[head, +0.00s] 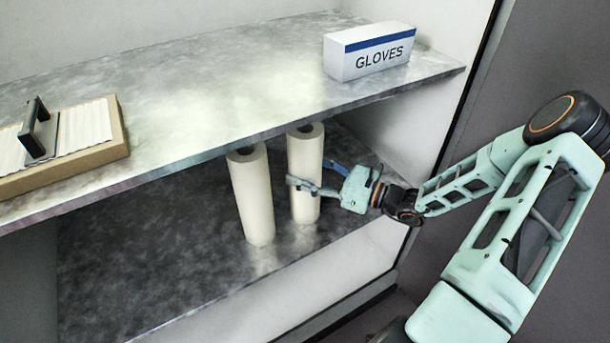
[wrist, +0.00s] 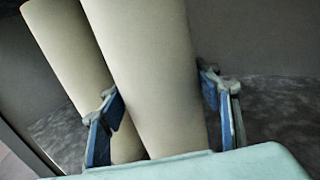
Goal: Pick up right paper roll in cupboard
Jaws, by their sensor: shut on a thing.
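Two white paper rolls stand upright on the lower shelf of the cupboard in the head view. The right paper roll (head: 305,158) is between the fingers of my gripper (head: 312,181), which reaches in from the right and is shut on it around mid-height. The left paper roll (head: 252,196) stands close beside it, a little nearer the front. In the wrist view the right roll (wrist: 150,70) fills the space between my blue-padded fingers (wrist: 165,115). The left roll (wrist: 68,50) shows behind the left finger. The right roll's base appears at or very near the shelf.
The lower shelf (head: 130,270) is bare to the left of the rolls. The cupboard's right side wall (head: 420,110) stands close to my arm.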

